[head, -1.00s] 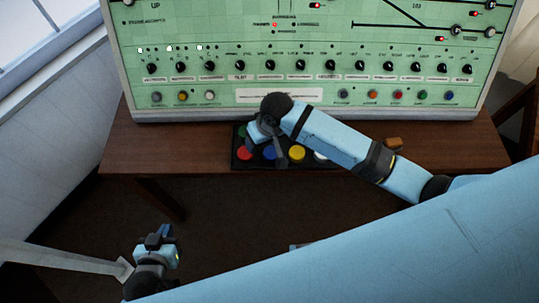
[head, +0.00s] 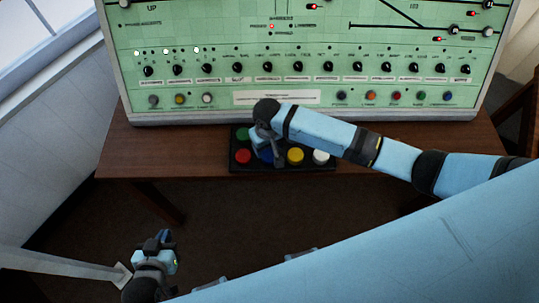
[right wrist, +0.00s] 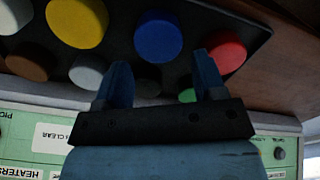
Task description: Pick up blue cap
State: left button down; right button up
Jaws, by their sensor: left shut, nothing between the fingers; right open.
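The blue cap (head: 266,157) sits in the front row of a black tray (head: 290,169), between a red cap (head: 243,157) and a yellow cap (head: 295,156). My right gripper hides part of it in the head view. In the right wrist view the blue cap (right wrist: 158,37) shows whole, just beyond and between the fingertips. My right gripper (right wrist: 160,60) is open and empty, with a gap to the cap. In the head view my right gripper (head: 270,150) is above the tray. My left gripper (head: 164,236) is shut and empty, low at the left, away from the table.
The tray stands on a brown table (head: 180,150) before a green control panel (head: 300,60) with knobs. A white cap (head: 321,157) and a green cap (head: 242,134) are also in the tray. The right wrist view shows a brown cap (right wrist: 27,62) too. The table's left part is clear.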

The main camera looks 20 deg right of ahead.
aim_at(269, 154)
jog(key=f, duration=0.4)
jog(key=shift+s+f, duration=0.2)
jog(key=shift+c, duration=0.5)
jog(key=c, duration=0.5)
